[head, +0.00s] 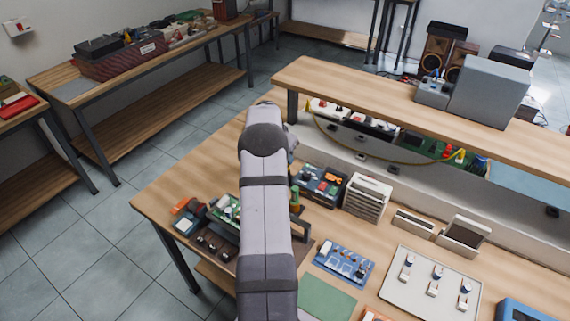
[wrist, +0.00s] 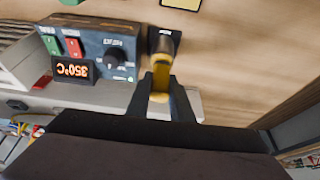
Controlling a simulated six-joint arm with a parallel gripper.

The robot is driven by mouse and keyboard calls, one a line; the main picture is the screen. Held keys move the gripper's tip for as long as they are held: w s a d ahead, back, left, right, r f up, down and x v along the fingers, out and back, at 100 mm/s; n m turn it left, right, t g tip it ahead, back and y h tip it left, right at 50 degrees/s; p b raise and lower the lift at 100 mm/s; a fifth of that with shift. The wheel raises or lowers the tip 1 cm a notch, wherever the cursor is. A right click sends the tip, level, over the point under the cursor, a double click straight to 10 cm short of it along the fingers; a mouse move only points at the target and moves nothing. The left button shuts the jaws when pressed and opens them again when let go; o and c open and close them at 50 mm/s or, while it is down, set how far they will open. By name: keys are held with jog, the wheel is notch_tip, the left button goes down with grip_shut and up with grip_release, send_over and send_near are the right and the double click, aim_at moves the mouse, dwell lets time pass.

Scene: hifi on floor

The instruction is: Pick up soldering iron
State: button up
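The soldering iron (wrist: 161,72), with a yellow handle, stands in a dark holder (wrist: 165,39) beside the soldering station in the wrist view. The station (wrist: 95,52) has an orange 350°C readout, a knob and red and green switches, seen upside down. My gripper (wrist: 162,82) has its two dark fingers apart, one on each side of the yellow handle. I cannot tell whether they press on it. In the head view the station (head: 319,183) shows just right of my arm, which hides my gripper and the iron.
A blue circuit board (head: 344,262), a rack of drawers (head: 367,195) and a pale tray (head: 432,288) with several small parts lie to the right on the workbench (head: 170,190). A raised shelf (head: 400,92) runs along the back. Small electronics sit left of my arm.

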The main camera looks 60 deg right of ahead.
jog(key=shift+c, duration=1.1)
jog(key=shift+r, duration=0.15)
notch_tip(320, 180, up, 10)
jog(key=b, duration=0.3)
